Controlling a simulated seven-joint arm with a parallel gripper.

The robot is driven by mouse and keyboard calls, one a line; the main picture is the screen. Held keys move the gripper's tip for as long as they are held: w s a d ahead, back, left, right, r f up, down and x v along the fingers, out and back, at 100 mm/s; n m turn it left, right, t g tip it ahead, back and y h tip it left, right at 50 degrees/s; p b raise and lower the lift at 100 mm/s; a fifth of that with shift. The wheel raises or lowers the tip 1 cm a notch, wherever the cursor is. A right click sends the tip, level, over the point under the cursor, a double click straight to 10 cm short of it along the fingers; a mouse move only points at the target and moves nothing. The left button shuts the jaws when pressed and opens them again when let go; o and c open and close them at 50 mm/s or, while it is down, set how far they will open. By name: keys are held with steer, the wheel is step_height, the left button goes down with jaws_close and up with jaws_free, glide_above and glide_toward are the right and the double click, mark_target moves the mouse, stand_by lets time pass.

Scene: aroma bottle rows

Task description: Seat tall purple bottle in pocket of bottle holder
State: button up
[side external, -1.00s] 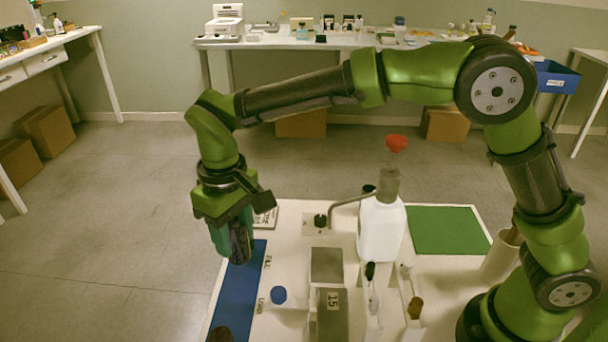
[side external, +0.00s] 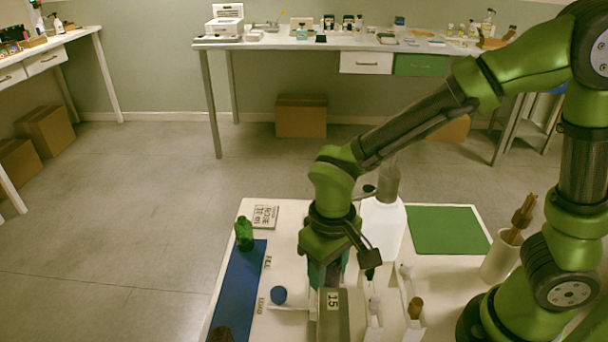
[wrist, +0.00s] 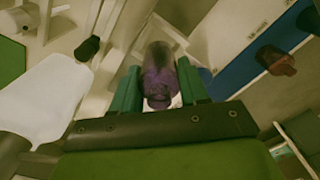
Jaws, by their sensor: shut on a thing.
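My gripper (wrist: 157,92) is shut on the tall purple bottle (wrist: 158,72), a dark translucent bottle between the two green fingers in the wrist view. In the side view my gripper (side external: 324,282) is low over the middle of the work table, just behind the grey block marked 15 (side external: 333,318). The bottle's lower end is hidden in the side view.
A blue mat (side external: 237,285) at left bears a green bottle (side external: 243,234) and a dark brown one (side external: 220,335). A large white bottle (side external: 382,232) stands close right of my gripper. Narrow white stands (side external: 412,312) with small bottles are front right. A green mat (side external: 446,230) lies clear.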

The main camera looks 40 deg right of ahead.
mark_target(326, 285)
steer(key=shift+f, duration=2.2)
steer(key=shift+f, duration=0.15)
steer(key=o, duration=1.1)
step_height(326, 285, up, 12)
steer(key=s+d+r+m+t, duration=0.1)
steer(key=d+r+t, duration=0.1)
steer(key=d, duration=0.2)
steer(key=s+d+r+m+t+y, duration=0.1)
steer(key=s+d+r+t, duration=0.1)
steer(key=d, duration=0.3)
steer(key=s+d+r+m+t+y, duration=0.1)
steer(key=d+r+m+t, duration=0.1)
steer(key=d+r+t, duration=0.1)
steer(key=shift+s+d+r, duration=0.1)
steer(key=shift+d+r, duration=0.15)
steer(key=shift+d, duration=0.4)
steer(key=shift+s+d+r, duration=0.1)
steer(key=shift+d+r, duration=0.15)
steer(key=shift+d, duration=0.35)
